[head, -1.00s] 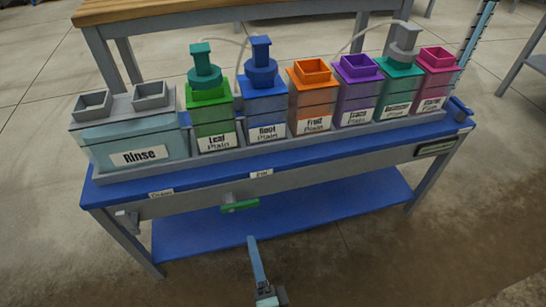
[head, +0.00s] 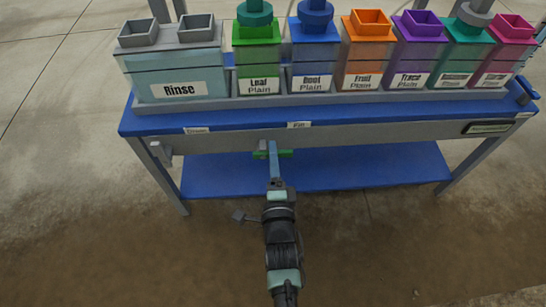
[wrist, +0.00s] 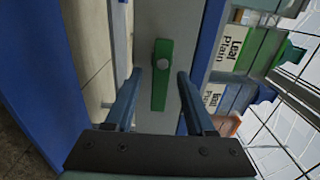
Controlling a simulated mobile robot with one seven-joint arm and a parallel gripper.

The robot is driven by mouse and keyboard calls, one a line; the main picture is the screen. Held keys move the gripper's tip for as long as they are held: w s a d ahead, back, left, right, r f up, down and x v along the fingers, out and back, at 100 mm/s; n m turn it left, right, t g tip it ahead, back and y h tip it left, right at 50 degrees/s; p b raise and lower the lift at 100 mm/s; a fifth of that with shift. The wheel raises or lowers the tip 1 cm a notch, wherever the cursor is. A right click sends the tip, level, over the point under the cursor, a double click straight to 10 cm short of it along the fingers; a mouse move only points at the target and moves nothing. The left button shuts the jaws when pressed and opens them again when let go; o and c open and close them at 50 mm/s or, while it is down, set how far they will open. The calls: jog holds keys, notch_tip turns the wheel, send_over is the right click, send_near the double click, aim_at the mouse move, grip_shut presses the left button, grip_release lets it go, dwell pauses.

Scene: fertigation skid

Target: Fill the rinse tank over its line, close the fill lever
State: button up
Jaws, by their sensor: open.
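The rinse tank (head: 180,91) is a pale blue box with a white "Rinse" label, at the left end of the bench; a dark line runs across its front. I cannot tell its liquid level. The green fill lever (head: 287,154) lies level on the bench's front rail under the "Fill" label (head: 299,125). My gripper (head: 273,146) is at the lever and partly hides it in the head view. In the wrist view my open fingers stand either side of the green lever (wrist: 160,90), with gaps showing on both sides.
A grey lever (head: 161,151) sits on the rail's left end, near a second small label (head: 197,130). Several coloured tanks, such as the green Leaf tank (head: 257,62), stand right of the rinse tank. A blue lower shelf (head: 370,166) lies below the rail. The floor in front is clear.

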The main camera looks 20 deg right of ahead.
jog(key=shift+w+d, duration=0.2)
jog(key=shift+w, duration=0.4)
grip_shut()
dwell(1.1)
